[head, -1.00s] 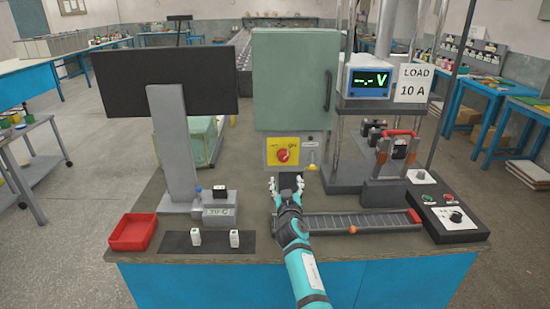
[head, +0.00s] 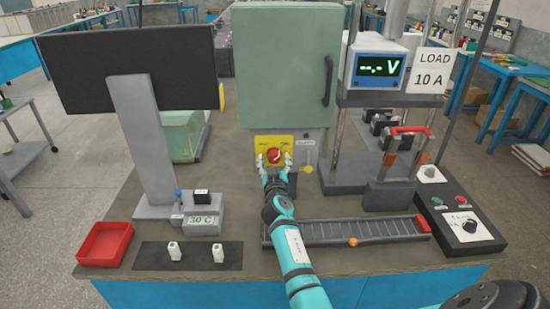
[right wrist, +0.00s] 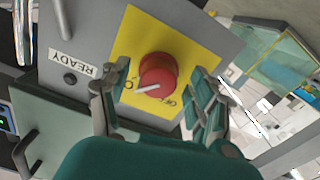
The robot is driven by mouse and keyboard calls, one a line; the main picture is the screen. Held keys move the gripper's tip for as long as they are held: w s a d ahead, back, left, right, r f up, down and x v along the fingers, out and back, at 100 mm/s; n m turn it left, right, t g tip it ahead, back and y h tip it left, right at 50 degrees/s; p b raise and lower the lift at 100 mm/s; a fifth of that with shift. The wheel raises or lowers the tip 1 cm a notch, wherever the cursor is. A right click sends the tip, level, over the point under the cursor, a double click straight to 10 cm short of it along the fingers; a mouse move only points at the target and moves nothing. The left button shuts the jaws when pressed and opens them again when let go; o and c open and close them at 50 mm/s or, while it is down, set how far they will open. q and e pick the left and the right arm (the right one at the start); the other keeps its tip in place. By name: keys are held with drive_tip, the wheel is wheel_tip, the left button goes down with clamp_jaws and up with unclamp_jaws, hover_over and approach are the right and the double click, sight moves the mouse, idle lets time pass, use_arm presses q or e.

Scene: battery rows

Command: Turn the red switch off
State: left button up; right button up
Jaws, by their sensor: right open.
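The red switch (head: 274,155) is a round knob with a white pointer mark on a yellow plate (head: 262,143), below the green cabinet (head: 284,60). In the right wrist view the red switch (right wrist: 158,75) sits between my right gripper's spread fingers, and its white mark points toward the left of the picture. My right gripper (head: 275,165) is open in front of the plate, with one finger at each side of the knob. I cannot tell whether the fingers touch it. The right gripper also fills the lower part of the wrist view (right wrist: 160,92). My left gripper is not in view.
A grey lever with a yellow end (head: 308,168) is right of the plate. A monitor (head: 130,68) and red tray (head: 104,244) stand left. A ribbed rail (head: 370,231) with an orange ball (head: 353,242) lies in front. A control box (head: 460,220) is at right.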

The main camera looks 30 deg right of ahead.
drive_tip(key=shift+s+a+r, duration=0.1)
drive_tip(key=shift+c, duration=0.9)
drive_tip(key=c, duration=1)
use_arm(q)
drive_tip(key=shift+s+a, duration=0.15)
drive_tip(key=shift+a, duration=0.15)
